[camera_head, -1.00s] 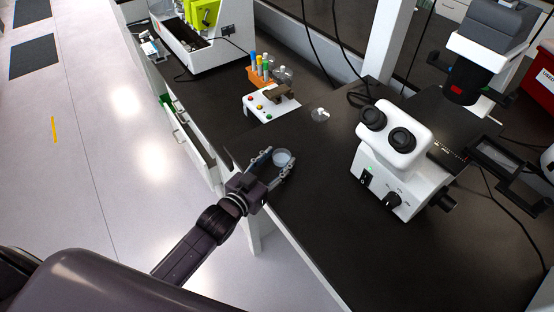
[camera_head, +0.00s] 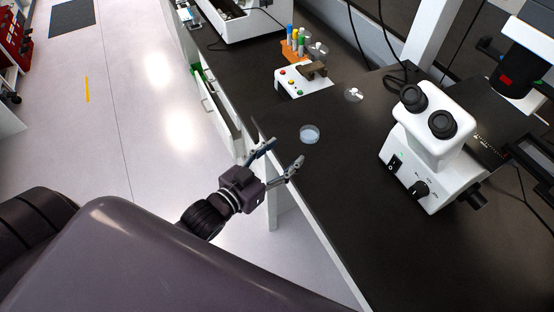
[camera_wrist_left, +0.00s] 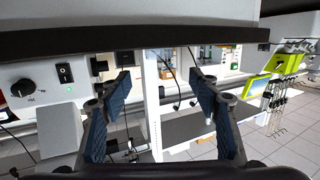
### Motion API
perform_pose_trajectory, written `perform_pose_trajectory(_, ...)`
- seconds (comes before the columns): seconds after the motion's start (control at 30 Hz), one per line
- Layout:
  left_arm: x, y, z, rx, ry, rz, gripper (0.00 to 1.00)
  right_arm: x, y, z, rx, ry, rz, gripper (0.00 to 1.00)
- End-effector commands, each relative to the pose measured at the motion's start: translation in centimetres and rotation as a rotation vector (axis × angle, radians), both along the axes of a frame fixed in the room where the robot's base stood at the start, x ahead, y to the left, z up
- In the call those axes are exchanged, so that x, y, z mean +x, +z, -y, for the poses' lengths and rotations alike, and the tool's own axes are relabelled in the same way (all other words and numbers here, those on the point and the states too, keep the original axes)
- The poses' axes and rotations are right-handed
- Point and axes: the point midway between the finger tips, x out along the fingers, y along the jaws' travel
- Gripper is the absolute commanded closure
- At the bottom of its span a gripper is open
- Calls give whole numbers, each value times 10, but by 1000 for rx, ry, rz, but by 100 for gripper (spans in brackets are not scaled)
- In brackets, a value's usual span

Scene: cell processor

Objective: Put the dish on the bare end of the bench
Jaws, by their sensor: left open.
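The dish (camera_head: 310,134) is a small, clear, round, shallow dish with a bluish tint. It lies flat on the dark bench top (camera_head: 330,185), a little in from the front edge. My left gripper (camera_head: 285,152) is open and empty at the bench's front edge, nearer to me than the dish. Its fingertips point toward the dish and are apart from it. In the left wrist view my spread blue-padded fingers (camera_wrist_left: 160,84) have nothing between them, and I cannot make out the dish there. My right gripper is not in view.
A white microscope (camera_head: 432,130) stands to the right of the dish. Behind the dish are a small clear item (camera_head: 354,94), a white box with coloured buttons (camera_head: 303,82) and a rack of tubes (camera_head: 299,43). The bench between dish and microscope is clear.

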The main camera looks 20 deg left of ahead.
Motion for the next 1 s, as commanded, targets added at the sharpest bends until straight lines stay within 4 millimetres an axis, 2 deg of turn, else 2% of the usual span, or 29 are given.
perform_pose_trajectory(0.1, -13, 0, -4, 0, 0, -1, 44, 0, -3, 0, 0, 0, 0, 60)
perform_pose_trajectory(0.27, -21, 3, -6, 1, 0, 0, 44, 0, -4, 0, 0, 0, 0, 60)
perform_pose_trajectory(0.87, -21, 4, -6, 0, 0, 0, 44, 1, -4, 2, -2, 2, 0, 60)
perform_pose_trajectory(1.0, -21, 3, -6, 0, 0, 0, 44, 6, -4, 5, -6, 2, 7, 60)
